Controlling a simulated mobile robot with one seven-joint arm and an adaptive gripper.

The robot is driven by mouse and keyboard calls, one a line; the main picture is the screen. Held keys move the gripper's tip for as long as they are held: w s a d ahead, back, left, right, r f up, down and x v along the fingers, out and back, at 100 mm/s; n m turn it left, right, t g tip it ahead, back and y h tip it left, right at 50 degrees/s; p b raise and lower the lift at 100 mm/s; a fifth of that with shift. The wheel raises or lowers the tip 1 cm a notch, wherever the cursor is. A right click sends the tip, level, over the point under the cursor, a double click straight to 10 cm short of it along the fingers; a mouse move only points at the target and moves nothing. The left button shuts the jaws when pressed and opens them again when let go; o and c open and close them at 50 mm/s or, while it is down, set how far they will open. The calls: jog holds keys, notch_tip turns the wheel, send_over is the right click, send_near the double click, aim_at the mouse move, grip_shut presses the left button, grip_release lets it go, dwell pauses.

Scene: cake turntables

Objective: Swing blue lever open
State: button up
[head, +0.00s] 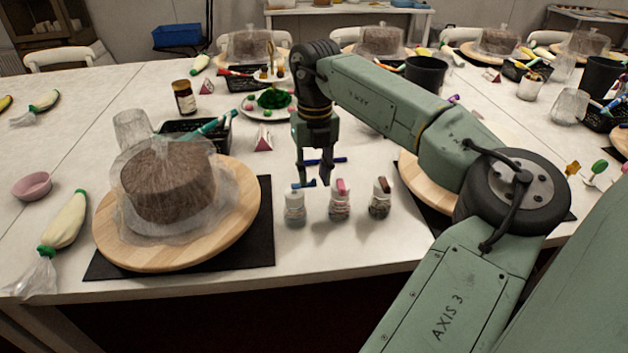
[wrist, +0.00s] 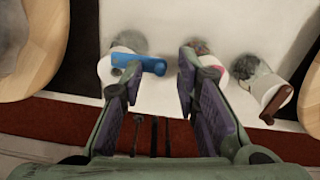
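The blue lever (head: 304,183) lies across the top of the left of three small clear jars. In the wrist view the blue lever (wrist: 146,64) extends right from the top of its white jar (wrist: 113,68). My gripper (head: 314,180) is open above the jars. In the wrist view my gripper (wrist: 160,68) has its left fingertip over the lever's middle, and the lever's free end shows between the fingers. I cannot tell whether the finger touches it. The middle jar's pink-red lever (head: 341,185) is partly hidden by my right finger in the wrist view.
The right jar has a dark red-brown lever (head: 382,184). A bagged cake (head: 168,185) on a wooden turntable (head: 235,219) stands left, and another wooden turntable (head: 425,185) stands right behind my arm. The table's front edge is close before the jars.

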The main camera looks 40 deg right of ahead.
jog(key=shift+c, duration=0.3)
grip_shut()
dwell(0.3)
